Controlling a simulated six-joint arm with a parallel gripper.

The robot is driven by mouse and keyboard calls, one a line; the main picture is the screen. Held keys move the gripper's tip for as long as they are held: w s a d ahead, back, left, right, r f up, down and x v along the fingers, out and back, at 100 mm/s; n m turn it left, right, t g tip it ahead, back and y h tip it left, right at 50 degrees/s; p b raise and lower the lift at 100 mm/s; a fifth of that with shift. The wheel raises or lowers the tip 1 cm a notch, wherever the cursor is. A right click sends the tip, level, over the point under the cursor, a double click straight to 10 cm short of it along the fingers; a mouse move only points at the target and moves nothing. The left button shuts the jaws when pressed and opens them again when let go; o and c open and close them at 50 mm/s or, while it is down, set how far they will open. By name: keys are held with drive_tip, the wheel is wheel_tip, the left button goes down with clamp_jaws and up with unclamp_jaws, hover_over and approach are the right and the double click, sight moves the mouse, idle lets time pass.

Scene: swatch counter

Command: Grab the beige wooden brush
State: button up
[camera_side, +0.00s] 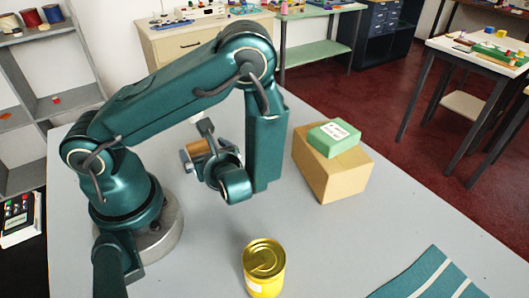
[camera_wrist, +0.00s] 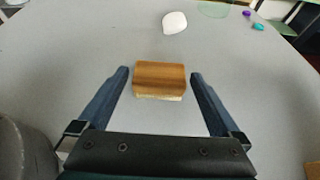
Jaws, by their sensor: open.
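The beige wooden brush (camera_wrist: 160,76) shows in the wrist view as a brown wood block with a pale strip along its near edge. It lies between the tips of my open gripper (camera_wrist: 159,73), with a gap on each side. In the side view the brush (camera_side: 198,149) is a small brown block beside my gripper (camera_side: 195,144), partly hidden by the gripper parts. I cannot tell from these views how high the fingers are above the counter.
A yellow can (camera_side: 264,270) stands at the front. A cardboard box (camera_side: 333,180) with a green box (camera_side: 333,138) on top is to the right. A striped teal cloth (camera_side: 432,278) lies front right. A white rounded object (camera_wrist: 174,22) lies beyond the brush.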

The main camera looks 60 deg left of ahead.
drive_tip(key=shift+x, duration=0.8)
drive_tip(key=c, duration=1.2)
